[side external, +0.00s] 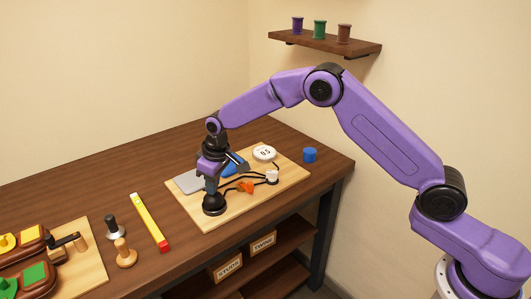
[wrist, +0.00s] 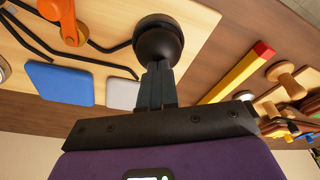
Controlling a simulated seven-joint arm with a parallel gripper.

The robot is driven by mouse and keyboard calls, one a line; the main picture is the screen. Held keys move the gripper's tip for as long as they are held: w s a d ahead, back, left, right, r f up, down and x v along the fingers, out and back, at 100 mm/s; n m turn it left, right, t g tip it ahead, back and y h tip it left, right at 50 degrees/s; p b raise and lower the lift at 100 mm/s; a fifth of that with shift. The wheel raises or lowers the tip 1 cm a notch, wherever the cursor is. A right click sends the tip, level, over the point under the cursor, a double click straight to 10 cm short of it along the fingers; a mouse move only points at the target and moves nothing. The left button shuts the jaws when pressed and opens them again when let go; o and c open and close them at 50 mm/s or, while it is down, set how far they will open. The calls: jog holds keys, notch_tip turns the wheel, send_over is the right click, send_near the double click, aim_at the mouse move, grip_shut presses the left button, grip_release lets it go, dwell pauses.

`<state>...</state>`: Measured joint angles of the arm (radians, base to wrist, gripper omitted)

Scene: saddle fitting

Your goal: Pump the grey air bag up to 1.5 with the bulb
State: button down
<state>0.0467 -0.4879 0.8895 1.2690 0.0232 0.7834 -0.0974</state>
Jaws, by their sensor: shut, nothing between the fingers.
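The black bulb (side external: 214,206) stands on the pale board (side external: 197,222) near its front edge; it also shows in the wrist view (wrist: 158,30). My gripper (side external: 211,190) is shut and empty, pointing down with its fingertips at the bulb's top; whether they press it I cannot tell. The grey air bag (side external: 188,181) lies flat left of my gripper, partly hidden in the wrist view (wrist: 122,94). A blue bag (side external: 236,168) lies behind my gripper. The white round gauge (side external: 264,153) seems to show 0.5, but the figures are small. An orange tap (side external: 246,186) sits among black hoses.
A small white part (side external: 272,176) sits by the hoses. A blue cylinder (side external: 310,155) stands right of the board. A yellow-and-red bar (side external: 150,222), a black-handled tool (side external: 112,226) and a wooden knob (side external: 124,252) are to the left. Bare tabletop lies behind the board.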

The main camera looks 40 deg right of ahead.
jog(key=shift+f, duration=0.95)
jog(key=shift+r, duration=0.1)
jog(key=shift+r, duration=1.55)
jog(key=shift+f, duration=0.1)
jog(key=shift+f, duration=1.5)
jog(key=shift+r, duration=1.6)
